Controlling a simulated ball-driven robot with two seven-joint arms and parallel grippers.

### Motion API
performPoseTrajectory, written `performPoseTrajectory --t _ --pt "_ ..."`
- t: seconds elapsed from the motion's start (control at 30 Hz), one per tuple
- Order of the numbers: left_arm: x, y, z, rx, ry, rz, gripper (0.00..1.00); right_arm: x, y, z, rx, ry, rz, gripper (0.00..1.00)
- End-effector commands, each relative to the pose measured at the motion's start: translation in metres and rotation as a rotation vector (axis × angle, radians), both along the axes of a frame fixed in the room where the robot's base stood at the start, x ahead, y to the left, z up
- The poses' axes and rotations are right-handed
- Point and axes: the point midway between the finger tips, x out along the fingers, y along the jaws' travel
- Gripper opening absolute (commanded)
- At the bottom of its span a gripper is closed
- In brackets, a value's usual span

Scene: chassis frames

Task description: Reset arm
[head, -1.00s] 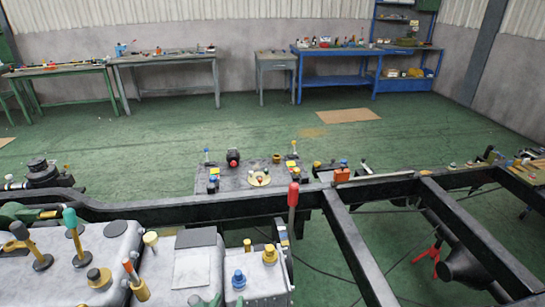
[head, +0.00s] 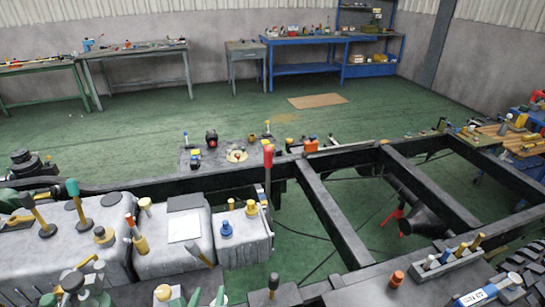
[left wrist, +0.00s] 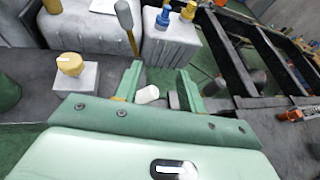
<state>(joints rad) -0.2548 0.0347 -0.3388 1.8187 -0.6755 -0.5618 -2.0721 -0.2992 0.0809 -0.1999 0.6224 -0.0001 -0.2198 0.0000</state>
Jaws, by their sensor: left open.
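My left gripper (head: 206,297) shows only as green fingertips at the bottom edge of the head view, in front of the grey tanks. In the left wrist view its two green fingers (left wrist: 158,72) stand apart, with a clear gap between them. A small white cylinder (left wrist: 147,94) shows in the gap, close to the left finger; I cannot tell whether it touches. A yellow-capped block (left wrist: 70,66) lies left of the fingers. The rest of my left arm is mostly out of the head view. My right gripper is not in view.
Grey tanks (head: 170,240) with knobs and levers lie close ahead. A red-handled lever (head: 268,165) stands upright beside them. The black chassis frame (head: 330,215) crosses to the right. A tray of small tools (head: 450,262) is at lower right. Green floor (head: 350,120) is open toward the benches.

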Motion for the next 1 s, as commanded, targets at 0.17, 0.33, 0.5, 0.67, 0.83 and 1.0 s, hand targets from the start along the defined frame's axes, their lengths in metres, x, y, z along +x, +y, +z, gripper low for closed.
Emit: performPoseTrajectory --t 0.17,0.33,0.5,0.67,0.83,1.0 --pt "0.000 -0.003 0.000 -0.153 -0.003 0.045 0.41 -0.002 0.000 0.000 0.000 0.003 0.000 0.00" --pt "-0.004 -0.007 -0.018 -0.372 0.037 0.114 0.41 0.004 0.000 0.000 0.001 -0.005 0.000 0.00" --pt "-0.019 -0.010 -0.064 -0.698 0.142 0.257 0.41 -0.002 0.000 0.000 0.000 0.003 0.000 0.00" --pt "-0.057 -0.005 -0.141 -1.102 0.311 0.548 0.41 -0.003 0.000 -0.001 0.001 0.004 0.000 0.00" --pt "-0.150 0.021 -0.252 -1.563 0.469 1.159 0.41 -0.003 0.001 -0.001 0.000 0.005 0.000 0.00" --pt "-0.269 0.059 -0.328 -1.772 0.411 1.815 0.41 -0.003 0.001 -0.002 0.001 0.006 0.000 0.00"
